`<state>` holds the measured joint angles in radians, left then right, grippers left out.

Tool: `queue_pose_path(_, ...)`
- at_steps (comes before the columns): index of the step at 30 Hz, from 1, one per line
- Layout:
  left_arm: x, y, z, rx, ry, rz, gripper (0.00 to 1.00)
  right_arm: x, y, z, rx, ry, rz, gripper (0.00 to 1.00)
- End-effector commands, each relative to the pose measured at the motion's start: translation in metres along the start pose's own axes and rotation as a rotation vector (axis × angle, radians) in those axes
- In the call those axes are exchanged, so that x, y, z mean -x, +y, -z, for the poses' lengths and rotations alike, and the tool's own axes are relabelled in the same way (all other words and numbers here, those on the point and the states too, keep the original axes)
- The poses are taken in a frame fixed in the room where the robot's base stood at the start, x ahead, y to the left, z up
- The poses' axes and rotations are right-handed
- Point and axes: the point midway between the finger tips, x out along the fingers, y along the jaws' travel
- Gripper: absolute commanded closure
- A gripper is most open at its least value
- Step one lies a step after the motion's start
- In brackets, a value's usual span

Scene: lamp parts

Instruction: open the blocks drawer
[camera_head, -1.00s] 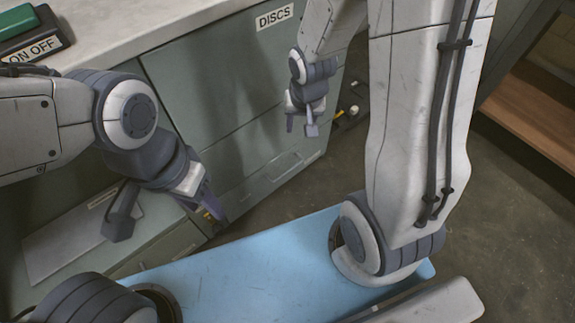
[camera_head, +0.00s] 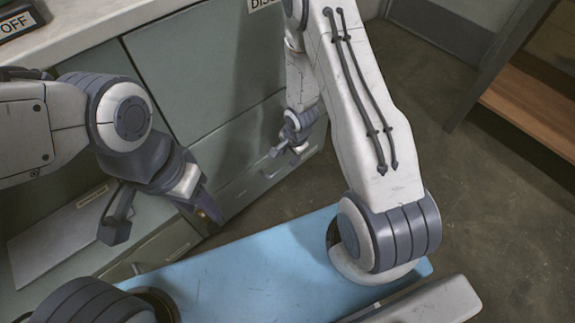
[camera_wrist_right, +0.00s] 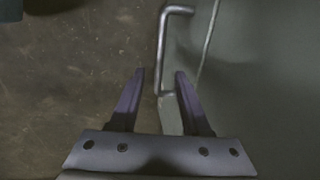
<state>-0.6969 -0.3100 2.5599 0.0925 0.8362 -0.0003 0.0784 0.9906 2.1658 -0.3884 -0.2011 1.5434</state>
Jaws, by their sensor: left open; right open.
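In the head view, a grey-green lower drawer front (camera_head: 235,178) with a metal bar handle (camera_head: 277,165) sits below the panel labelled DISCS. I cannot read any label on this lower front, so I cannot tell whether it is the blocks drawer. My right gripper (camera_head: 286,155) is open just beside that handle. In the right wrist view, the bar handle (camera_wrist_right: 163,50) stands ahead of the open right fingers (camera_wrist_right: 159,76), its near end between the fingertips. My left gripper (camera_head: 158,225) is open and empty at the left, in front of the cabinet.
A pale labelled panel or drawer top (camera_head: 60,235) lies beneath my left arm; its label is too small to read. A worktop (camera_head: 90,30) runs above the cabinet, with an ON/OFF switch box (camera_head: 18,22) at its corner. Wooden shelving (camera_head: 535,110) stands right. Floor between is clear.

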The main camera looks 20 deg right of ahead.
Motion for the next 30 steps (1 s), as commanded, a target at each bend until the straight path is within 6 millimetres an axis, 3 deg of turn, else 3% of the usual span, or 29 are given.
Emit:
queue_pose_path(1,-0.012,-0.001,-0.001,0.0,0.0,0.0,0.5,-0.016,0.002,0.0,0.001,-0.001,-0.001,0.53)
queue_pose_path(7,-0.026,-0.002,-0.002,0.0,0.0,0.0,0.5,-0.042,0.001,0.0,0.002,0.0,-0.001,0.53)
queue_pose_path(20,-0.029,-0.002,-0.002,0.0,0.0,0.0,0.5,-0.048,0.0,0.0,0.002,0.0,0.0,0.53)
queue_pose_path(21,-0.029,-0.002,-0.002,0.0,0.0,0.0,0.5,-0.048,0.0,0.0,0.002,0.0,0.0,0.68)
queue_pose_path(24,-0.029,-0.002,-0.002,0.0,0.0,0.0,0.5,-0.048,0.0,0.0,0.002,0.0,0.0,1.0)
queue_pose_path(30,-0.029,-0.002,-0.002,0.0,0.0,0.0,0.5,-0.048,0.0,0.0,0.002,0.0,0.0,1.0)
